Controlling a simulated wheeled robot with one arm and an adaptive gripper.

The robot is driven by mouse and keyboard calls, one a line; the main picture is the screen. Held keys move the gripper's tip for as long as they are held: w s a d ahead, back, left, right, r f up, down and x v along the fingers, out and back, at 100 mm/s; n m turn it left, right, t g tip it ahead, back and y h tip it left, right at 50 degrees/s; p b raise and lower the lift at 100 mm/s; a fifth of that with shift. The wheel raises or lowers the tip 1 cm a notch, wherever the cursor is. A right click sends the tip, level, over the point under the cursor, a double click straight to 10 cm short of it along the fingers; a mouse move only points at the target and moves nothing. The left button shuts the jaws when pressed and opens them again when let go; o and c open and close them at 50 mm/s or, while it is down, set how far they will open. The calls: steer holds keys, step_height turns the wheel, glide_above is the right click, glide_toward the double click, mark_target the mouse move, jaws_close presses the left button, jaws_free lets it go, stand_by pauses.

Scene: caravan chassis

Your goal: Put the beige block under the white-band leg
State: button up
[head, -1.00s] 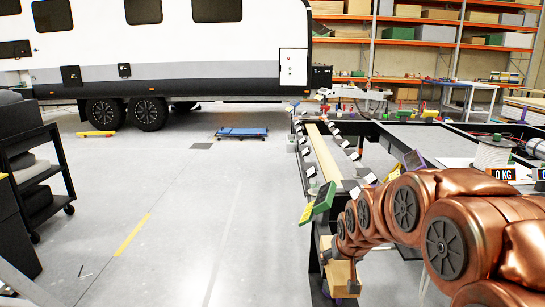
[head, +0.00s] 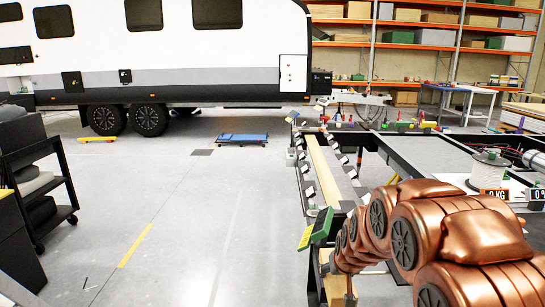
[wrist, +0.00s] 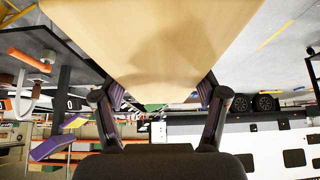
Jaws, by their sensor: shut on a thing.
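My gripper (wrist: 160,92) is shut on the beige block (wrist: 150,40), which fills the upper middle of the wrist view between the two dark fingers. In the head view the block (head: 334,289) shows low at the bottom, beside the near end of the black chassis frame (head: 312,270), partly hidden by my copper-coloured arm. I cannot tell whether the block touches anything below it. No leg with a white band can be made out in either view.
A green device with a yellow label (head: 321,226) sits at the frame's near corner. A black cart (head: 42,180) is at left, a blue creeper (head: 242,139) farther back. The floor between is clear.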

mark_target(338, 298)
steer(key=s+f, duration=0.4)
steer(key=f, duration=0.1)
steer(key=shift+s+f, duration=0.15)
steer(key=shift+s, duration=0.1)
stand_by(0.3)
